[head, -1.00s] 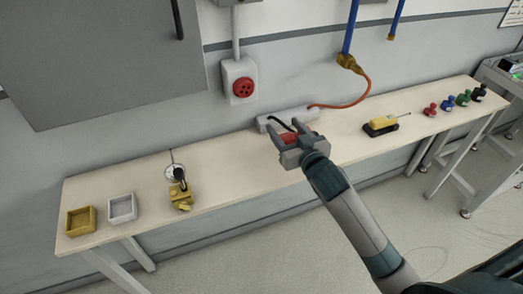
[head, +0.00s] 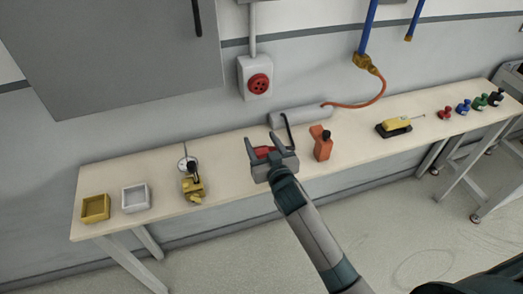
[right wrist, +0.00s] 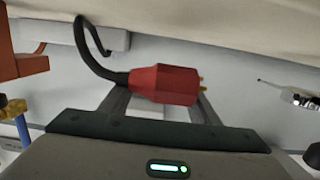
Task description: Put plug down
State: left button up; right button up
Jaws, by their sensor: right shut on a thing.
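The plug (head: 264,152) is red with a black cable. It sits between the fingers of my right gripper (head: 268,156), which is shut on it over the middle of the table (head: 230,165). The right wrist view shows the plug (right wrist: 164,84) from close by, with brass-coloured pins at its right end and the cable leaving its left end. I cannot tell whether the plug touches the tabletop. The cable runs toward the grey box (head: 300,116) at the table's back. My left gripper is not in view.
An orange device (head: 322,147) with a black knob stands right of my gripper. A red-faced wall socket (head: 258,84) hangs above. A yellow tool (head: 394,127) lies further right; a brass-coloured fixture (head: 193,187) stands left. Bare tabletop lies between fixture and gripper.

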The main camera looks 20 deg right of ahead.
aim_at(261, 151)
jog(key=shift+f, duration=0.35)
notch_tip(261, 151, down, 3)
jog(key=shift+r, duration=0.1)
jog(key=shift+f, duration=0.2)
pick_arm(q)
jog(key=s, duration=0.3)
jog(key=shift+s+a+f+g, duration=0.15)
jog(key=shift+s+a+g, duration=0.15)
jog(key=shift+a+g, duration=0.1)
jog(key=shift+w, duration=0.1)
